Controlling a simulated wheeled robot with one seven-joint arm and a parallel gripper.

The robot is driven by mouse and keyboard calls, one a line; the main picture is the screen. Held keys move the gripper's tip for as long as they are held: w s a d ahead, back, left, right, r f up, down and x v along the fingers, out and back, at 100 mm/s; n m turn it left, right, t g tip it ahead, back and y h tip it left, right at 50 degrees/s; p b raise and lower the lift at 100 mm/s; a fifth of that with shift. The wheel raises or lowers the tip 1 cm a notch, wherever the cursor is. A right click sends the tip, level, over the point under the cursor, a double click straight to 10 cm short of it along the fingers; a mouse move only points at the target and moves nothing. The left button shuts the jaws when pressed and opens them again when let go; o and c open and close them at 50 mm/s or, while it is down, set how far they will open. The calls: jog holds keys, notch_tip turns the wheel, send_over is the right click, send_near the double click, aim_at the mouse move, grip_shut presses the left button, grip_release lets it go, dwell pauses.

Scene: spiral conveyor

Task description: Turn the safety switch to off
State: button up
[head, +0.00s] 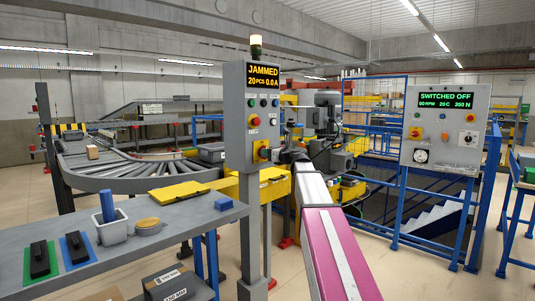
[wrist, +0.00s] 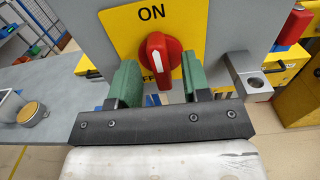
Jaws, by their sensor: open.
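The safety switch is a red rotary knob (wrist: 159,55) on a yellow plate (wrist: 118,32) marked ON at the top. Lettering ending in "FF" shows below, partly hidden by the knob and a finger. The knob's white mark points down, toward that lettering. In the head view the switch (head: 263,151) sits low on the grey control post (head: 238,140), whose display reads JAMMED. My gripper (wrist: 159,74) is open, with one green finger on each side of the knob's lower part. I cannot tell whether either finger touches it.
A metal bracket with a hole (wrist: 252,82) juts out right of the plate. Another panel (head: 447,125) at the right reads SWITCHED OFF.

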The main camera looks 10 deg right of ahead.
jog(key=shift+w+a, duration=0.2)
jog(key=shift+w, duration=0.1)
grip_shut()
jog(key=shift+n, duration=0.4)
jog(key=shift+s+a+f+n, duration=0.1)
jog(key=shift+n, duration=2.75)
jog(key=shift+s+a+f+n, duration=0.1)
jog(key=shift+f+n, duration=0.05)
jog(key=shift+n, duration=2.75)
jog(key=shift+a+f+n, duration=0.1)
jog(key=shift+n, duration=2.75)
